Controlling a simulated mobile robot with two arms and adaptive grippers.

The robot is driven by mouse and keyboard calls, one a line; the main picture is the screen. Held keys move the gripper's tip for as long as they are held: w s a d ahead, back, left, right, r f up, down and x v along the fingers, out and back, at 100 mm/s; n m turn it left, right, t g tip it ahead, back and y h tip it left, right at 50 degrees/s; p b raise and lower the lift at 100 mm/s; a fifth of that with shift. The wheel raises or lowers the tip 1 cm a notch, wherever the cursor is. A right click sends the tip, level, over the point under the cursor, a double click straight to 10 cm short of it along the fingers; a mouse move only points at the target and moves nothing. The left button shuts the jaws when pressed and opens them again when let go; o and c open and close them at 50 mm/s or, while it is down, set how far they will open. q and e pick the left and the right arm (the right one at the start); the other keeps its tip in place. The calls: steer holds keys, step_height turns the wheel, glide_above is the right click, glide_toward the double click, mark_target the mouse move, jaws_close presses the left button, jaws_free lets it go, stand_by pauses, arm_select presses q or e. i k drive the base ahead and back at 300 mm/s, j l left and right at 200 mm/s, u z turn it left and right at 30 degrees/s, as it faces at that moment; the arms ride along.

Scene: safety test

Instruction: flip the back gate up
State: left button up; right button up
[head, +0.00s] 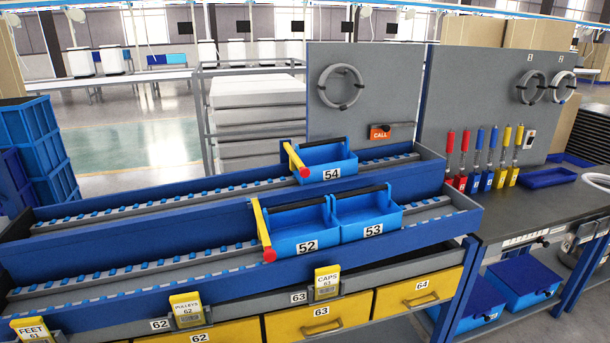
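The back gate (293,157) is a yellow bar with a red tip on the rear roller lane, just left of blue bin 54 (330,160). It runs slanted across the lane, its red tip at the near side. It looks lowered, but its exact angle is hard to tell. A similar front gate (261,227) with a red tip is on the front lane, left of blue bin 52 (303,232). Neither gripper shows in the head view.
Blue bin 53 (369,217) sits right of bin 52. Both lanes are empty left of the gates. A grey panel (372,75) with a CALL button (380,132) stands behind. Yellow drawers (330,318) are below. Red, blue and yellow-handled tools stand on the right bench (515,215).

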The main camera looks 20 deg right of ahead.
mark_target(295, 161)
steer(key=i+j+z, duration=0.1)
steer(key=z, duration=0.8)
steer(key=j+z, duration=0.4)
steer(key=j, duration=0.35)
steer(key=j+z, duration=0.4)
steer(key=j, duration=1)
